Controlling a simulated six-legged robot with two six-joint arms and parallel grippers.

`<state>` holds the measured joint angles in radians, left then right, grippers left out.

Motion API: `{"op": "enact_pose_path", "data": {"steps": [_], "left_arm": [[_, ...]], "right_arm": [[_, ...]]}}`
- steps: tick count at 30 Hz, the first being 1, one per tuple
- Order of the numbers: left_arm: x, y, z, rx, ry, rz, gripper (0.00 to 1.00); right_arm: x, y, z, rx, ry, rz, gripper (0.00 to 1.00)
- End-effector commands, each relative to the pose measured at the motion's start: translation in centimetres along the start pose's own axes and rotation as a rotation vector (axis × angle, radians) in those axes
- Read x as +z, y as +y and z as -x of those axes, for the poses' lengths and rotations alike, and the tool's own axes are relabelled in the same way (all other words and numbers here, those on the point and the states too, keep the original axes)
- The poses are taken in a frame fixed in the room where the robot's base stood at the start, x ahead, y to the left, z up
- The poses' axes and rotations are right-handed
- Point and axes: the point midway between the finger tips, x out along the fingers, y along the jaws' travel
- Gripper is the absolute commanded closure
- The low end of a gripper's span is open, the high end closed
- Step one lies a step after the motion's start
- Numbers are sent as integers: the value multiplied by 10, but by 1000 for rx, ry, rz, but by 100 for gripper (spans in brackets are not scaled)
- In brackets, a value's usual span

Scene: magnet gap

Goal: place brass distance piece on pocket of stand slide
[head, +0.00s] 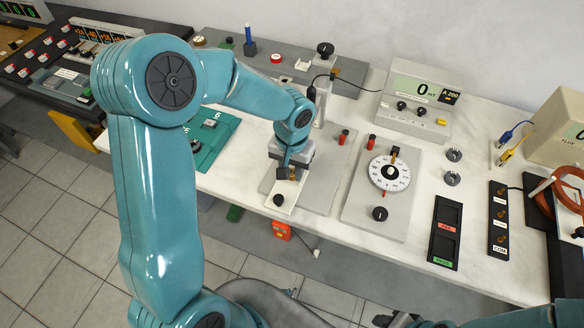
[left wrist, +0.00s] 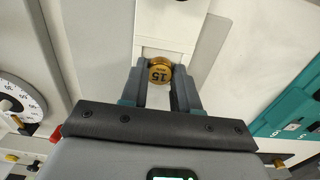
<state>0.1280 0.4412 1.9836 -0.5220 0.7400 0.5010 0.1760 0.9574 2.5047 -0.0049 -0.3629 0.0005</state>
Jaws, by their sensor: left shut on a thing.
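The brass distance piece (left wrist: 160,70) is a short round part marked "15", between the fingertips of my left gripper (left wrist: 160,82) in the left wrist view. My left gripper (head: 290,174) is shut on it, low over the pale stand slide (head: 281,196) in the head view. The slide also shows as a white strip (left wrist: 168,38) behind the piece in the left wrist view. The pocket is hidden, and I cannot tell whether the piece touches the slide. My right gripper (head: 408,320) is partly cut off at the bottom edge of the head view; its jaws are unclear.
A dial plate (head: 389,174) stands right of the stand, with a teslameter box (head: 430,100) behind it. A teal tray (head: 208,138) lies left. Black pass/fail trays (head: 445,232) and a socket strip (head: 499,218) lie at the right.

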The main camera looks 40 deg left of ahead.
Motion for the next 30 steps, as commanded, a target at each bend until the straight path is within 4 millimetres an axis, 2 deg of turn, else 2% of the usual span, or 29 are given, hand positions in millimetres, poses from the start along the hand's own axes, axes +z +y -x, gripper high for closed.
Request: {"op": "enact_pose_path", "data": {"steps": [2, 3, 5, 13, 17, 19, 21, 30], "left_arm": [[0, 0, 0, 0, 1, 0, 100], [0, 0, 0, 0, 0, 0, 60], [0, 0, 0, 0, 0, 0, 44], [0, 0, 1, 0, 0, 0, 44], [0, 0, 11, 0, 0, 0, 44], [0, 0, 22, 0, 1, 0, 44], [-2, 0, 33, 0, 7, 1, 44], [-1, 0, 105, 2, 5, 0, 44]], "right_arm": [[0, 0, 0, 0, 0, 0, 56], [0, 0, 0, 0, 0, 0, 56], [0, 0, 0, 0, 0, 0, 56], [0, 0, 1, 0, 0, 0, 56], [0, -4, 11, 0, 0, 0, 56], [0, -8, 21, 0, 0, 0, 56], [0, -5, 14, 0, 1, 0, 56], [0, -6, 16, 0, 0, 0, 56]]}}
